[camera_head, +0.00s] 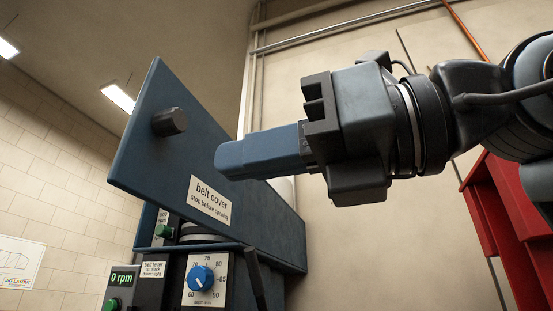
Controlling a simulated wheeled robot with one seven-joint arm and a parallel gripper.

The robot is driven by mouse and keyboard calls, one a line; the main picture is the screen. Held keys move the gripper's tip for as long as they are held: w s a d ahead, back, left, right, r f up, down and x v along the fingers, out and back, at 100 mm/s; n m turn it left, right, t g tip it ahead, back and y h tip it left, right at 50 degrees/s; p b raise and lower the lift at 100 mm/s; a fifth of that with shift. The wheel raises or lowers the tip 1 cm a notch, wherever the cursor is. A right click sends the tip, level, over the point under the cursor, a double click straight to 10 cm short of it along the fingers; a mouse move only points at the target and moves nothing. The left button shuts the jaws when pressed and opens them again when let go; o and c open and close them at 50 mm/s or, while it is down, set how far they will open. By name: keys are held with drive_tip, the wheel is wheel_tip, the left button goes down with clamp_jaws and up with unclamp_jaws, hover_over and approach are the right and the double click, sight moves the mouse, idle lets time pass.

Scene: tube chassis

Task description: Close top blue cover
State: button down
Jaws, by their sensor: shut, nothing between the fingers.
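The blue belt cover (180,135) is a large flat panel with a dark round knob (169,122) near its upper left. It stands tilted up above the machine head, with a label reading "belt cover, stop before opening" (210,200). My gripper (222,160) comes in from the right, with its blue fingers shut and empty. In the picture the fingertips overlap the right part of the cover, to the right of the knob and above the label. I cannot tell whether they touch the cover.
Below the cover are a blue depth dial (201,279), a "0 rpm" display (123,279), green buttons (164,230) and a dark lever (256,279). A red frame (507,225) stands at the right. A beige wall with pipes is behind.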

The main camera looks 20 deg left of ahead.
sight(136, 180)
drive_tip(key=a, duration=0.3)
drive_tip(key=a+p, duration=0.1)
drive_tip(key=a, duration=0.2)
drive_tip(key=a+p, duration=0.1)
drive_tip(key=a, duration=0.2)
drive_tip(key=shift+w+a, duration=0.25)
drive_tip(key=shift+w, duration=0.1)
